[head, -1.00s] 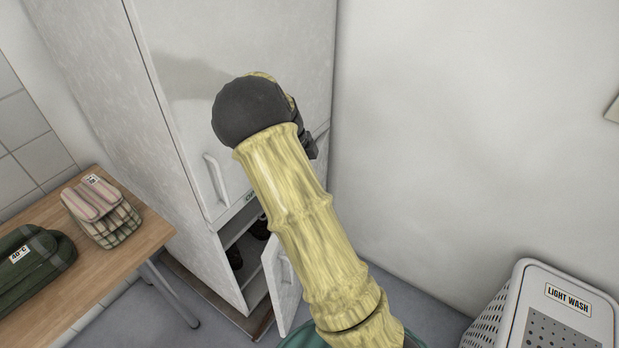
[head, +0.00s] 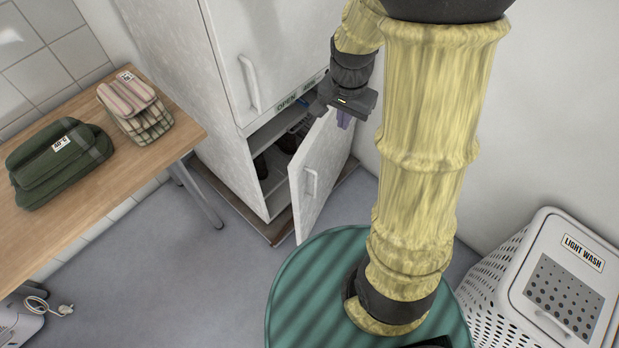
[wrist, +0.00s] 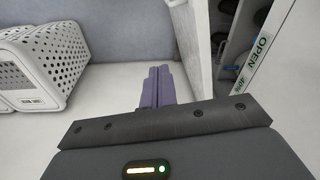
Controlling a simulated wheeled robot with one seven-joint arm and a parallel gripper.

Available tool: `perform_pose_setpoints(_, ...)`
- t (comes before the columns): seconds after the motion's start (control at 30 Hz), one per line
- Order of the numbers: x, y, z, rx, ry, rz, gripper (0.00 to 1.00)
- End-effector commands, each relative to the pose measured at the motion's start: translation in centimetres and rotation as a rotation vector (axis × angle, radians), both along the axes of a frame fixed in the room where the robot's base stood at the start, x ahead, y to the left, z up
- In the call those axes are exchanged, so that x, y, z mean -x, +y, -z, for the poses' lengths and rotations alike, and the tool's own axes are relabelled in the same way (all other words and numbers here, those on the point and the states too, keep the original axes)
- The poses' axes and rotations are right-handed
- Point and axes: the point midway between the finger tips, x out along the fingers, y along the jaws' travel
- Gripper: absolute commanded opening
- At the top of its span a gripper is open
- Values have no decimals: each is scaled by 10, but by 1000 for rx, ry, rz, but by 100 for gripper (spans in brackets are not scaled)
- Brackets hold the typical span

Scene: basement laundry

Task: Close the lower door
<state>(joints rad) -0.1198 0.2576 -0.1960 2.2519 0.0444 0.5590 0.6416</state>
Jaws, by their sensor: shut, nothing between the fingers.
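The lower door (head: 318,178) of the white cabinet stands ajar, hinged on its right side, with a vertical white handle (head: 311,184) on its front face. Dark items show on the shelves inside. My gripper (head: 345,118) is at the top of the lower door near its hinge side. In the wrist view my gripper's purple fingers (wrist: 158,86) are together with nothing between them, and the lower door (wrist: 198,48) shows as a white panel just right of them. Whether the fingers touch the door I cannot tell.
The upper cabinet door (head: 262,50) is shut. A green "OPEN" label (wrist: 260,52) sits on the strip above the opening. A wooden table (head: 100,185) with folded cloths stands left. A white "LIGHT WASH" hamper (head: 500,278) stands right. Grey floor left of the door is clear.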

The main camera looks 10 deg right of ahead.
Motion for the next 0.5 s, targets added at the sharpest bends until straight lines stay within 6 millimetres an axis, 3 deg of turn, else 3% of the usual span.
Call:
perform_pose_setpoints(0.1, 31, 10, -9, 10, -55, -274, 0)
perform_pose_setpoints(0.3, 68, 22, -15, 65, -122, -641, 0)
perform_pose_setpoints(0.5, 78, 24, -15, 86, -138, -746, 0)
